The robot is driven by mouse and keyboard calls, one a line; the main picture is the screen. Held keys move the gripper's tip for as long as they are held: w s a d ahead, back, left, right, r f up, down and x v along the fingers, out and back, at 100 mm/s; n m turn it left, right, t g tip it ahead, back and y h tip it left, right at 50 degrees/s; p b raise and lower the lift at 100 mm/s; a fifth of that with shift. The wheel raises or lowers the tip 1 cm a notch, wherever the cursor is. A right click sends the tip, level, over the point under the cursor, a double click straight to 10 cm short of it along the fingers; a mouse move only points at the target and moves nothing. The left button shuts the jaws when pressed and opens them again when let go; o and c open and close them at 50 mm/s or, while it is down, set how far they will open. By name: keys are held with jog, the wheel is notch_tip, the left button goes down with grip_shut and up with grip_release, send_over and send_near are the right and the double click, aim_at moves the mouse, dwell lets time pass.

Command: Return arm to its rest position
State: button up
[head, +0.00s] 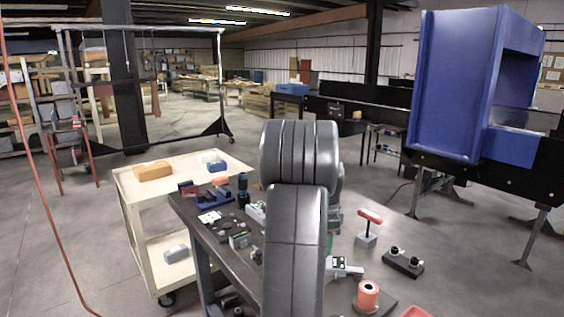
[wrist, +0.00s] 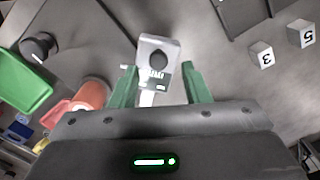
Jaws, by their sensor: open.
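My arm rises in the middle of the head view, over a dark workbench (head: 208,238), and hides most of my gripper there. In the wrist view the two green fingers of my gripper (wrist: 160,85) stand apart. A light grey piece with a black knob (wrist: 158,60) shows in the gap between them. The fingers look clear of it on both sides; I cannot tell its depth relative to them.
A cream cart (head: 128,187) stands left. A blue machine (head: 455,85) stands on a dark conveyor at right. A green tray (wrist: 22,82) shows in the wrist view.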

notch_tip(320, 180, down, 3)
jog(key=shift+s+r, duration=0.1)
jog(key=shift+s, duration=0.05)
jog(key=shift+s+a+n+b, duration=0.1)
jog(key=shift+s+n+b, duration=0.2)
jog(key=shift+s+n, duration=0.5)
jog(key=shift+r, duration=0.15)
